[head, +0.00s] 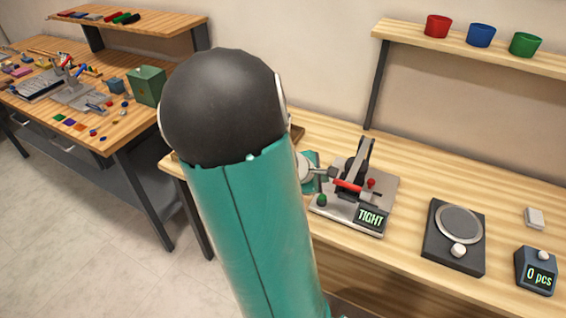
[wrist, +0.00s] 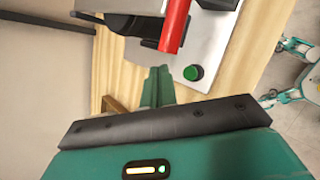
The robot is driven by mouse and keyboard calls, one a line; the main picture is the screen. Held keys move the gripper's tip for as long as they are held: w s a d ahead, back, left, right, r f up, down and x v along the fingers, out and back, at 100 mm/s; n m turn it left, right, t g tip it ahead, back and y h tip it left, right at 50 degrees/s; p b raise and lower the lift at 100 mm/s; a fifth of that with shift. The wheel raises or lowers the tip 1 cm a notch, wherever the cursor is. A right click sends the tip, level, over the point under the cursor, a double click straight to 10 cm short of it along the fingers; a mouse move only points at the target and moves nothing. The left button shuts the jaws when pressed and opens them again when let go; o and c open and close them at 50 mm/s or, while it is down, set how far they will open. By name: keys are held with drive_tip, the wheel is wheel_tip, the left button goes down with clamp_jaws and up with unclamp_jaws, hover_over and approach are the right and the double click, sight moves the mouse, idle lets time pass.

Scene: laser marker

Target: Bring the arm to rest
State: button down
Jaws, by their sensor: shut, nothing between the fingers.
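My gripper (wrist: 155,88) shows in the wrist view as teal fingers close together, shut and empty, beside the laser marker fixture (wrist: 212,45) over the wooden bench. In the head view my teal arm with its black joint fills the middle and hides most of the gripper. The fixture (head: 338,207) has a grey base, a dark clamp, a red handle (head: 347,185), a green button (head: 322,200) and a display reading "TIGHT". In the wrist view the red handle (wrist: 173,27) and green button (wrist: 191,72) are just beyond my fingers.
Right of the fixture are a dark device with a round plate (head: 460,222), a counter (head: 537,272) reading "0 pcs" and a small white block (head: 534,217). A shelf (head: 480,45) holds red, blue and green cups. A cluttered second bench (head: 125,125) stands left.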

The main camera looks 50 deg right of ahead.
drive_tip(key=w+a+r+m+t+y, duration=0.2)
drive_tip(key=w+a+r, duration=0.25)
drive_tip(key=a, duration=0.45)
drive_tip(key=w+a+r+m+t+y, duration=0.25)
drive_tip(key=w+a, duration=0.25)
drive_tip(key=a, duration=0.4)
drive_tip(key=s+a+r+t+y, duration=0.1)
drive_tip(key=a+r, duration=0.4)
drive_tip(key=a, duration=0.6)
drive_tip(key=s+a+r+m+t+y, duration=0.1)
drive_tip(key=a+r, duration=0.5)
drive_tip(key=a, duration=0.6)
drive_tip(key=shift+s+a+t+y, duration=0.35)
drive_tip(key=shift+t+y, duration=0.4)
drive_tip(key=shift+y, duration=0.4)
drive_tip(key=shift+s+d+r+m, duration=0.1)
drive_tip(key=shift+d+m, duration=0.2)
drive_tip(key=shift+m, duration=0.05)
